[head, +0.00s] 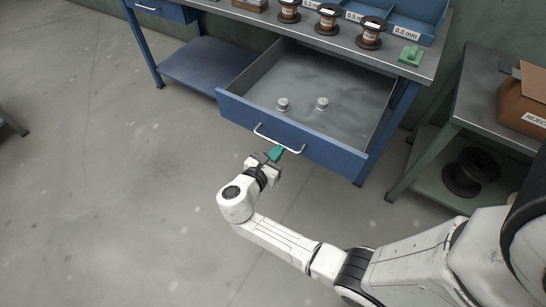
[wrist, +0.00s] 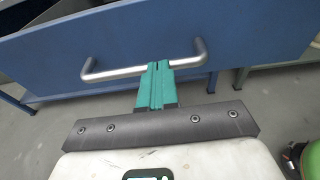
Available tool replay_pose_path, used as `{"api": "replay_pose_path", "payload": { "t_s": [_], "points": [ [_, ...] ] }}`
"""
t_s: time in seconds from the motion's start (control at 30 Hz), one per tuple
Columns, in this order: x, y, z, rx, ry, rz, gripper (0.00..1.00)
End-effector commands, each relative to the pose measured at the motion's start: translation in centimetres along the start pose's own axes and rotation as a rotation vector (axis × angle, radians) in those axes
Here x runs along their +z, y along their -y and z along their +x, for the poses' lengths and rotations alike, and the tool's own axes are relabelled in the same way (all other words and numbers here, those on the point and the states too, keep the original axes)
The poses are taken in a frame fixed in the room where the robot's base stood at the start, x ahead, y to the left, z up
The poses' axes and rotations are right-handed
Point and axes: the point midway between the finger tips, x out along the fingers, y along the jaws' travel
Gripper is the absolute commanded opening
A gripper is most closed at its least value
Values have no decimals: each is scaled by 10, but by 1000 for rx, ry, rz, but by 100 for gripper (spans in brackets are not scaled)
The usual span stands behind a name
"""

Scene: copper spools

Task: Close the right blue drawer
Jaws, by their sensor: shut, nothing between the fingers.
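The right blue drawer (head: 318,148) is pulled far out from under the workbench in the head view. Its metal bar handle (head: 278,139) runs across the front. In the wrist view the blue drawer front (wrist: 140,45) fills the upper part, with the handle (wrist: 125,72) across it. My gripper (head: 276,152) is shut and empty, its green fingers at the handle. In the wrist view the fingertips (wrist: 158,66) overlap the right half of the handle bar. I cannot tell whether they touch it. Two small metal pieces (head: 322,103) stand inside the drawer.
The workbench top (head: 400,70) holds several copper spools (head: 328,18), blue bins and a green object (head: 411,55). Another blue drawer (head: 160,10) is at the upper left. A side table (head: 480,105) with a cardboard box (head: 525,100) stands right.

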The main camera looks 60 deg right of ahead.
Motion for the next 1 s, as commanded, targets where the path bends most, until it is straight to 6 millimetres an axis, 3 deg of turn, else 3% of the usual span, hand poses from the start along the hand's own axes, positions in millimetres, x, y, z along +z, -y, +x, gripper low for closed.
{"api": "replay_pose_path", "payload": {
  "t_s": [1.0],
  "points": [
    [51, 4, 271, -5, 2, 6, 0]
  ]
}}
